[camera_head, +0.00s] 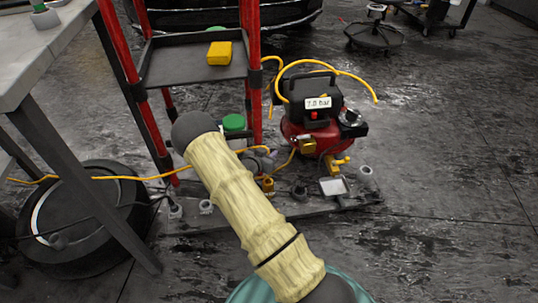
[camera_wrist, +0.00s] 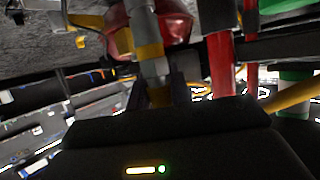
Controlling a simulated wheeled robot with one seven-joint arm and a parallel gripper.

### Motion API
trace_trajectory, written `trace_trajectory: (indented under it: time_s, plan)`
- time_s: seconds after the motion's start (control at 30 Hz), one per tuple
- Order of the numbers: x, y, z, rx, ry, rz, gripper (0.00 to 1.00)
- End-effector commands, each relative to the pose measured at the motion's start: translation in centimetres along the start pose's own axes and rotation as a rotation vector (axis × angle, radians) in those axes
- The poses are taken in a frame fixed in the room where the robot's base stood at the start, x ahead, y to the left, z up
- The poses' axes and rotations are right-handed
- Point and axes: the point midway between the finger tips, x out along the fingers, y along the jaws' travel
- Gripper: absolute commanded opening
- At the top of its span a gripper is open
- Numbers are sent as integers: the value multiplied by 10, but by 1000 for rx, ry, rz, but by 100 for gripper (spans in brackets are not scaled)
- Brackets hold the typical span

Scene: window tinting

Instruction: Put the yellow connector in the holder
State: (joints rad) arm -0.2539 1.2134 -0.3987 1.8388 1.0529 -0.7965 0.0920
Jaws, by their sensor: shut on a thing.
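My gripper (camera_wrist: 156,92) shows in the wrist view with its two dark fingers shut on a yellow connector (camera_wrist: 158,98). A grey cylindrical piece with a yellow band (camera_wrist: 150,52) lines up just beyond the fingertips; I cannot tell whether it touches the connector or is part of it. In the head view my beige-sleeved arm covers the middle, and the gripper cannot be made out clearly. A small yellow fitting (camera_head: 268,185) shows just right of the arm, low by the base board. Several grey cup-like pieces stand on that board, one of them left of the arm (camera_head: 206,207); which one is the holder is unclear.
A red-framed cart (camera_head: 190,65) carries a yellow block (camera_head: 219,53). A red and black compressor (camera_head: 312,110) with a yellow hose (camera_head: 345,76) stands right of it. A table (camera_head: 45,50) and a tyre (camera_head: 85,215) are at left. The right floor is mostly clear.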

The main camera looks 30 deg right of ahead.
Motion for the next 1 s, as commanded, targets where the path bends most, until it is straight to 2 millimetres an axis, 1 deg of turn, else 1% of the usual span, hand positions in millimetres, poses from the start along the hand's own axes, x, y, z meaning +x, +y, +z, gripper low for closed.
trace_trajectory:
  time_s: [0.03, 0.1, 0.27, 0.37, 0.47, 0.6, 0.7, 0.8, 1.0]
  plan:
    - [-7, 0, -12, -12, -1, -29, 0]
    - [-17, -4, -20, -37, -2, -90, 0]
    - [-44, -18, -34, -105, -3, -257, 0]
    - [-67, -30, -39, -159, -3, -384, 0]
    - [-98, -43, -41, -219, -4, -530, 0]
    - [-152, -59, -37, -309, -5, -745, 0]
    - [-181, -64, -31, -351, -4, -848, 0]
    - [-195, -67, -28, -369, -1, -896, 0]
    - [-196, -67, -25, -372, 0, -904, 0]
